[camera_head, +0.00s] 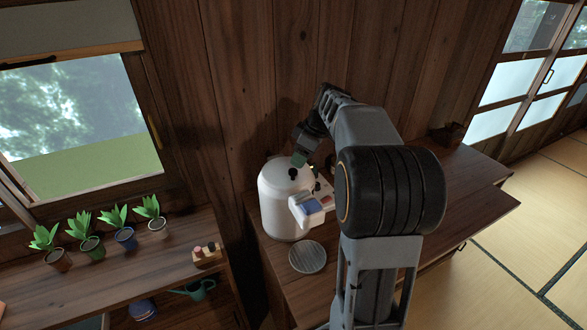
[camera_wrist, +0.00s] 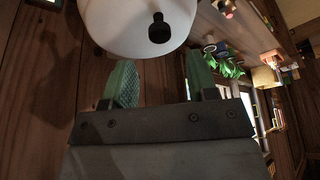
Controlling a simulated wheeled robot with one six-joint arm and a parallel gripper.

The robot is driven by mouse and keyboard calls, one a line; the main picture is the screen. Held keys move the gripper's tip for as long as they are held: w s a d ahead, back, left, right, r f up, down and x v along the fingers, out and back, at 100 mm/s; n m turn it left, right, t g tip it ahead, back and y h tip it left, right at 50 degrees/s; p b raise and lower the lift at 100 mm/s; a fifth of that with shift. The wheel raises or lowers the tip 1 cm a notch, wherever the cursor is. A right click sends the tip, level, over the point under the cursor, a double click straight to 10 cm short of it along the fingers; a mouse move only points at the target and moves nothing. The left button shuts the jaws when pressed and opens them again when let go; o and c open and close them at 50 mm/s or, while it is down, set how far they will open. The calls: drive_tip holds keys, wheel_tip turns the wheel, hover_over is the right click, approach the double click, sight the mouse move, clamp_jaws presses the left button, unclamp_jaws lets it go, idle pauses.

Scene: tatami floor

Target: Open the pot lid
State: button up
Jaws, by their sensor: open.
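The white pot (camera_head: 275,210) stands upright on the dark wooden counter against the wall. Its front spout part has a blue panel and a red spot on top. The lid lies on the pot, with a small black knob (camera_head: 292,174); the knob also shows at the top of the wrist view (camera_wrist: 159,29). My gripper (camera_head: 300,158) is above the back of the pot's top, close to the knob. In the wrist view its two green fingers are apart and empty (camera_wrist: 160,76), with the knob beyond them, not between them. My arm hides part of the pot's right side.
A round grey plate (camera_head: 307,257) lies on the counter (camera_head: 275,262) in front of the pot. The plank wall (camera_head: 270,80) is close behind my gripper.

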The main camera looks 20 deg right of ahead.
sight(293, 170)
drive_tip(key=shift+x, duration=3)
clamp_jaws()
